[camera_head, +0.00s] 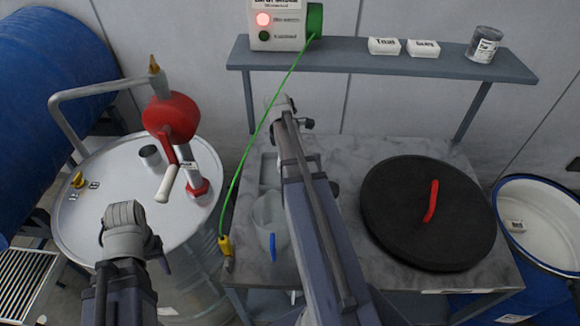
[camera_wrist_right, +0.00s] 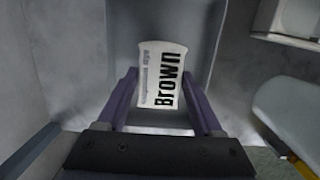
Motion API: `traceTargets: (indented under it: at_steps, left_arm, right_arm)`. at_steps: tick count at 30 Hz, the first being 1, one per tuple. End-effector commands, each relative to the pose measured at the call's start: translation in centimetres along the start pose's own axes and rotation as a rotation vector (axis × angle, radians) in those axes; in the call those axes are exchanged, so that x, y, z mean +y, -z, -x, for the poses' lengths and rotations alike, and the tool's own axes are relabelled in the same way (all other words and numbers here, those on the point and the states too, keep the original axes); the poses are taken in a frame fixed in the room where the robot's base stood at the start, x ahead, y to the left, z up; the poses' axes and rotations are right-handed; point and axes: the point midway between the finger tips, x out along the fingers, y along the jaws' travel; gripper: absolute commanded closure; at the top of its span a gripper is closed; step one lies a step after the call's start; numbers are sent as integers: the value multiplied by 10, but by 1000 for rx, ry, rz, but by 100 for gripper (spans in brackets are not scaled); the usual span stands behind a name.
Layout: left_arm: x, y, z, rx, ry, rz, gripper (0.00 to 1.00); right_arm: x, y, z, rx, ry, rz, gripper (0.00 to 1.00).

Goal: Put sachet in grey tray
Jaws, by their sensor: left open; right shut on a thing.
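The grey tray (camera_head: 268,167) lies on the marbled table, partly covered by my right arm in the head view. In the right wrist view grey tray walls (camera_wrist_right: 216,45) rise around the sachet; I cannot tell whether it touches the floor. My right gripper's fingers are hidden in the head view. My left gripper (camera_head: 160,255) is open and empty in front of the steel drum.
A clear jug (camera_head: 268,215) with a blue handle stands just in front of the tray. A black round lid (camera_head: 428,215) with a red handle covers the table's right. A green cable (camera_head: 254,140) hangs along the left. The shelf (camera_head: 375,62) overhangs the back.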

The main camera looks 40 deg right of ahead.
Motion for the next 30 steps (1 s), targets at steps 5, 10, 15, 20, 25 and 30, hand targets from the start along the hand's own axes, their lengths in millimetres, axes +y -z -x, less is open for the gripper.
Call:
traceTargets:
  at_steps: [5, 10, 15, 20, 25, 30]
  left_arm:
    - [3, 2, -32, 0, 0, 0, 48]
    - [3, 2, -36, 0, 0, 0, 48]
    - [3, 2, -34, 0, 0, 0, 48]
    - [4, 2, -39, 0, 0, 0, 48]
    - [4, 2, -37, 0, 0, 0, 48]
    - [4, 2, -37, 0, 0, 0, 48]
  right_arm:
    - [0, 3, -32, -1, 0, -1, 93]
    - [0, 3, -36, -1, 0, -1, 93]
    - [0, 3, -34, -1, 0, -1, 93]
    - [0, 4, -39, -1, 0, -1, 93]
    - [0, 4, -37, -1, 0, -1, 14]
    - [0, 4, -37, -1, 0, -1, 2]
